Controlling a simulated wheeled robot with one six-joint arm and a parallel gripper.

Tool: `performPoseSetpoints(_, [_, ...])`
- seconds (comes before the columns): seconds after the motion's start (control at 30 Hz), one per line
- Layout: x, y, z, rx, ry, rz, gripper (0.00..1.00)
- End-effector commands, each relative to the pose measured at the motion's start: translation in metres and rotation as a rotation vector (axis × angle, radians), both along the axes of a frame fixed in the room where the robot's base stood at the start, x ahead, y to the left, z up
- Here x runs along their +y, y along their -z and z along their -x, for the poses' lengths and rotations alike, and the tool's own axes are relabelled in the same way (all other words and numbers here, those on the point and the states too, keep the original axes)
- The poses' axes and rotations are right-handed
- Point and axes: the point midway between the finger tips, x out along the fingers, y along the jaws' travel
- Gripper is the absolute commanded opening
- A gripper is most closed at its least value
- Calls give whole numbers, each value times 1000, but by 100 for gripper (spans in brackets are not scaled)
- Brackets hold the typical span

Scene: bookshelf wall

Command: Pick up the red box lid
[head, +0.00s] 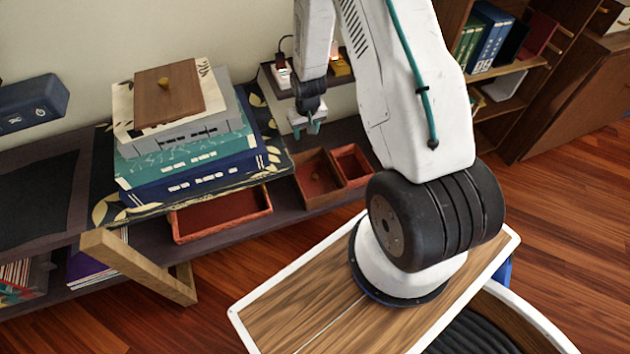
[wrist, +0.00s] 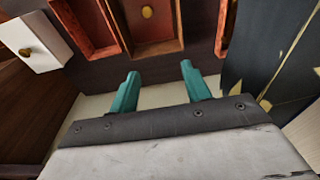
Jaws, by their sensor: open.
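A reddish-brown lid with a round gold knob (wrist: 147,12) sits in the middle red box in the wrist view. In the head view this lidded box (head: 318,178) stands on the low shelf, between a smaller open red box (head: 352,165) and a long open red tray (head: 220,214). My gripper (head: 308,127) hangs above and behind the boxes, fingers apart and empty. In the wrist view its two teal fingers (wrist: 157,80) point toward the lid without touching it. The lid's far edge is cut off there.
A book stack (head: 190,160) on a gold-patterned dark board stands left of the boxes, with a brown knobbed panel (head: 168,94) on top. A white knobbed piece (wrist: 35,42) shows at left in the wrist view. A bookcase (head: 515,75) stands at the right.

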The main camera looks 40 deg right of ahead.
Motion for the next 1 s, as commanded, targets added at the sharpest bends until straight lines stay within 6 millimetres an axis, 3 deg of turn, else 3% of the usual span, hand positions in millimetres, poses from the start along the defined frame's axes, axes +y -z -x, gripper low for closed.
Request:
performPoseSetpoints(0.03, [-5,34,8,10,12,-4,48])
performPoseSetpoints(0.1, [-10,69,16,8,25,-6,48])
performPoseSetpoints(0.2, [-14,110,27,3,39,-8,48])
performPoseSetpoints(0.3, [-16,137,36,-4,49,-8,48])
performPoseSetpoints(0.53, [-17,167,43,-7,56,-9,48])
performPoseSetpoints(1.0, [-16,226,27,-6,56,-9,48])
